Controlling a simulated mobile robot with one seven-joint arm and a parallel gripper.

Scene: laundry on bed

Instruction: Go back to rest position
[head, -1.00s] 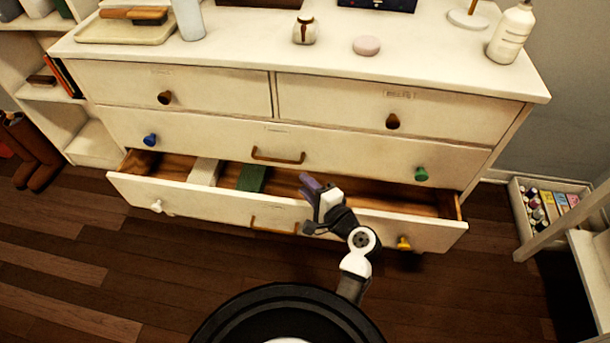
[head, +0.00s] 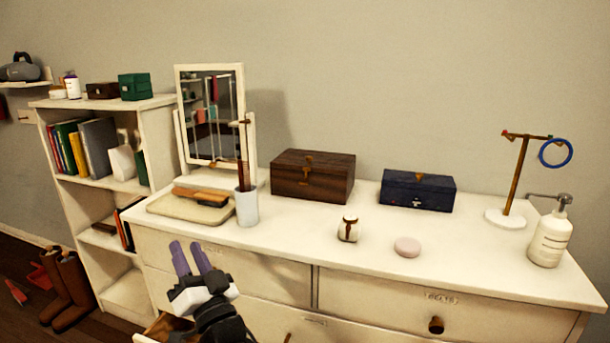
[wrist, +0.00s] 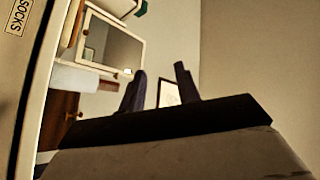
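My gripper (head: 189,258) shows at the lower left of the head view, in front of the white dresser (head: 385,287). Its two purple fingers point up and stand apart with nothing between them. In the wrist view the two dark fingers (wrist: 160,92) are also apart and empty. The dresser's upper drawers look shut. A sliver of a pulled-out drawer (head: 150,338) shows at the bottom edge of the head view, partly hidden by my arm.
On the dresser top stand a mirror (head: 212,115), a tray (head: 188,208), a cup (head: 247,208), a wooden box (head: 312,177), a blue box (head: 418,191), a jar (head: 348,229) and a pump bottle (head: 550,238). A bookshelf (head: 158,150) stands at left.

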